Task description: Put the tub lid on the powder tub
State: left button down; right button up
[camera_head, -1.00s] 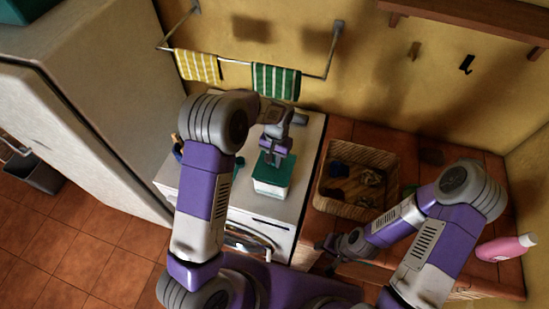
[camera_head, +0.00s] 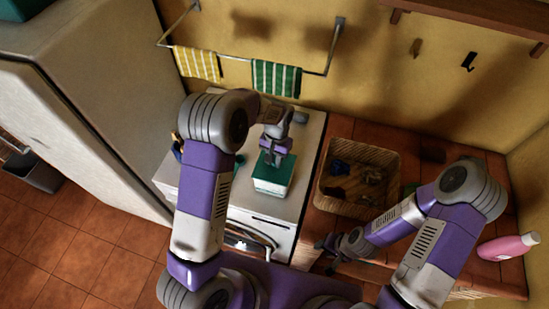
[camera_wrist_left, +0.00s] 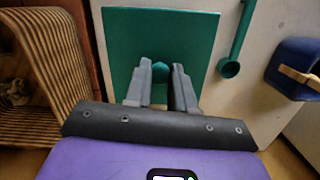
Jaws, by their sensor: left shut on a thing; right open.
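The green tub lid (camera_head: 273,176) is a flat square with a small knob (camera_wrist_left: 160,70). My left gripper (camera_head: 277,146) points down and is shut on the knob; its fingers also show in the left wrist view (camera_wrist_left: 161,72). The powder tub (camera_head: 271,190) stands on the white appliance directly under the lid, with only its front side showing. The lid lines up closely with the tub; I cannot tell whether it is fully seated. The lid hides the tub's opening. My right gripper (camera_head: 331,246) is open and empty near the front of the brick counter.
A wicker basket (camera_head: 345,208) with dark items stands on the tiled counter right of the appliance. A green scoop (camera_wrist_left: 242,40) and a blue container (camera_wrist_left: 290,75) lie beside the tub. A pink bottle (camera_head: 505,247) is at the far right. Towels hang behind.

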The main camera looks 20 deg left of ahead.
pick_arm(q)
jog(key=shift+f, duration=0.25)
jog(key=c, duration=0.9)
grip_release()
jog(key=shift+o, duration=0.6)
jog(key=o, duration=0.3)
notch_tip(320, 180, up, 9)
jog(key=p, duration=0.5)
jog(key=shift+p, duration=0.4)
